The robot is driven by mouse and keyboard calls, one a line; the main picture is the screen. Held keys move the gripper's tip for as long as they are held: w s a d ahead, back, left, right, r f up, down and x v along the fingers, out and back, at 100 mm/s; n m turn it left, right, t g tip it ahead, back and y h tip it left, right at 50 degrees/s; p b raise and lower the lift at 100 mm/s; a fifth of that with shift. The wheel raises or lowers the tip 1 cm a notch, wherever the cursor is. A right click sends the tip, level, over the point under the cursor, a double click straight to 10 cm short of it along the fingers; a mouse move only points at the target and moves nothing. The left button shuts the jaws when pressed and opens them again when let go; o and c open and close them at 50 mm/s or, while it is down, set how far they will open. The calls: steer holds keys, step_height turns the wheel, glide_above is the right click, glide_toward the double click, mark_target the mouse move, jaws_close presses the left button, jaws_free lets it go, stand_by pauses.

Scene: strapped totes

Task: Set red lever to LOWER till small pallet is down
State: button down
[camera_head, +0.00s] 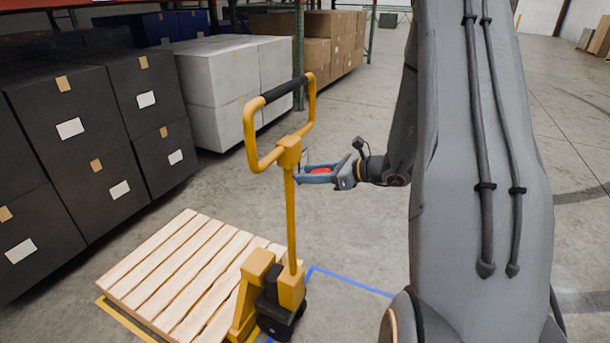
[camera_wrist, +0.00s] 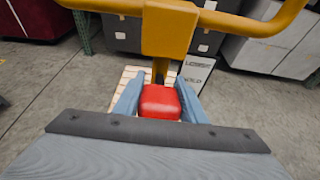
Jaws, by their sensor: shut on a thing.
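A yellow pallet jack (camera_head: 292,220) stands with its tall handle upright at the middle. The red lever (camera_head: 322,169) sits just right of the handle's neck. In the wrist view the red lever (camera_wrist: 160,101) shows as a red block below the yellow handle block. My gripper (camera_head: 305,174) is shut on the red lever, with a blue-grey finger on each side of it. The small wooden pallet (camera_head: 180,270) lies on the jack's forks, which are mostly hidden. Whether the pallet touches the floor cannot be told. A label (camera_wrist: 196,74) beside the lever reads partly "LOWER".
Black boxes (camera_head: 105,140) are stacked at left, white boxes (camera_head: 225,90) behind the handle, and brown cartons (camera_head: 325,45) farther back. Yellow (camera_head: 125,321) and blue (camera_head: 345,279) lines mark the floor. The floor at right is open.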

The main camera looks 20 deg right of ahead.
mark_target(328, 171)
steer(key=shift+w+r, duration=0.15)
steer(key=shift+r, duration=0.2)
steer(key=c, duration=1.1)
jaws_free()
steer(key=shift+f, duration=0.1)
steer(key=b+v, duration=0.2)
steer(key=v, duration=0.6)
steer(key=shift+f, duration=0.1)
